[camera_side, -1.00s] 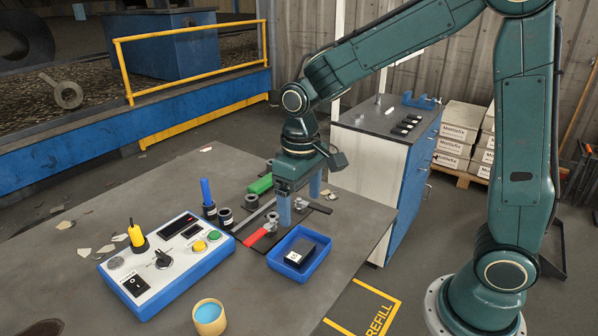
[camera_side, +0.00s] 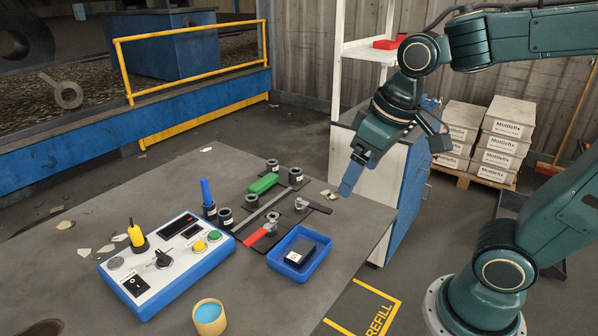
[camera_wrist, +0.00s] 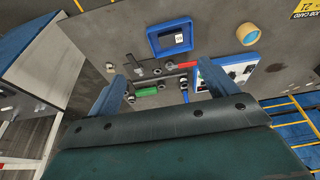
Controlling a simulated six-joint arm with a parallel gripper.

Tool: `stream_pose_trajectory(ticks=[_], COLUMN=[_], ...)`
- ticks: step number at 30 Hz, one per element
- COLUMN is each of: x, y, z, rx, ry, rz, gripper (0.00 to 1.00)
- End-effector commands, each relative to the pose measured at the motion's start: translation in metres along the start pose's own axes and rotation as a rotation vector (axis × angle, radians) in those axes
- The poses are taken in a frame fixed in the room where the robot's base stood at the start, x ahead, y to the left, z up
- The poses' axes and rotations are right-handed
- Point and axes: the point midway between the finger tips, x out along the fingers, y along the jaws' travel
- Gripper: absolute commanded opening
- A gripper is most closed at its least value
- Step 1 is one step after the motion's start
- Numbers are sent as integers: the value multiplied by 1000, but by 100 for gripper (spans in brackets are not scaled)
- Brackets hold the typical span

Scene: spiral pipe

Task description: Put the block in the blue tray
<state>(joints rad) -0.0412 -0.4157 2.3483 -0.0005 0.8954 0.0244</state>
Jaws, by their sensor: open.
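The blue tray (camera_side: 322,258) sits on the near right part of the grey table. A dark block (camera_side: 301,250) with a white label lies inside it, on the tray floor. In the wrist view the tray (camera_wrist: 152,43) is at the top centre with the dark block (camera_wrist: 174,41) inside. My gripper (camera_side: 350,178) is open and empty, raised over the table's right edge, apart from the tray and block. In the wrist view its two blue fingers (camera_wrist: 157,82) are spread wide with nothing held between them.
A red-handled clamp (camera_side: 262,234) and a green piece (camera_side: 263,183) lie among several dark cylindrical parts behind the tray. A control box (camera_side: 165,262) and a blue-filled cup (camera_side: 209,317) stand to the left. A blue cabinet (camera_side: 405,205) stands beyond the table's right edge.

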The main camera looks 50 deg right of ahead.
Motion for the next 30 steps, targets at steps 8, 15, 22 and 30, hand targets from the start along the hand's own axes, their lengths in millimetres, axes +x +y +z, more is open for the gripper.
stream_pose_trajectory(ticks=[8,15,22,30], x=[-24,-30,-30,-30], y=[7,9,9,9], z=[39,56,58,58], rx=[11,14,14,14], ry=[122,174,178,178], rz=[9,14,15,14], gripper=[85,85,85,85])
